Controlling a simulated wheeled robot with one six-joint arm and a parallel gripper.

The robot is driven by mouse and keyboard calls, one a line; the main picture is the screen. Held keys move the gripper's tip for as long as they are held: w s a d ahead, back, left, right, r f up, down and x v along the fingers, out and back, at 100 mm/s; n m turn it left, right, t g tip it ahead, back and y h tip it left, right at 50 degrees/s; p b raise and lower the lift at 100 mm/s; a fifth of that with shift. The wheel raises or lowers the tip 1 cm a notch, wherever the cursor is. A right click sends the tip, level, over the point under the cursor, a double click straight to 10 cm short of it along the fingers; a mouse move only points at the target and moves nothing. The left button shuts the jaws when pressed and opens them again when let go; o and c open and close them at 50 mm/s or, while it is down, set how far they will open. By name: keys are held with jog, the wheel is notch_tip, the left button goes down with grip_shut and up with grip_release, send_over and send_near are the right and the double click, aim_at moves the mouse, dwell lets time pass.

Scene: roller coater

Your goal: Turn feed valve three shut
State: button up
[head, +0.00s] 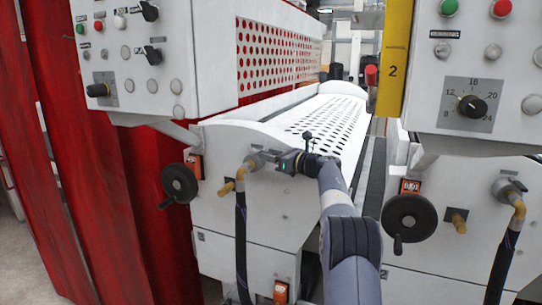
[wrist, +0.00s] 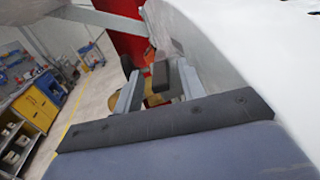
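A feed valve (head: 252,163) with a brass elbow (head: 239,177) and a black hose sits on the front of the left white machine; I can read no number on it. My gripper (head: 270,159) is at this valve, reaching in from the right. In the wrist view, the two fingers of my gripper (wrist: 158,88) stand apart. A dark block, perhaps the valve's lever (wrist: 160,76), shows between them, with a gap on its left side. Brass shows behind the fingers. The lever's angle is hidden in the head view.
A black handwheel (head: 180,184) is left of the valve. The right machine has another handwheel (head: 409,218), a similar valve (head: 508,190) and a yellow sign marked 2 (head: 394,70). A control box (head: 190,60) overhangs the valve. Red curtains (head: 130,210) hang at left.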

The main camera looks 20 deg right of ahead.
jog(key=b+v, duration=0.5)
jog(key=v, duration=0.5)
jog(key=shift+s+d, duration=0.2)
jog(key=shift+s, duration=0.1)
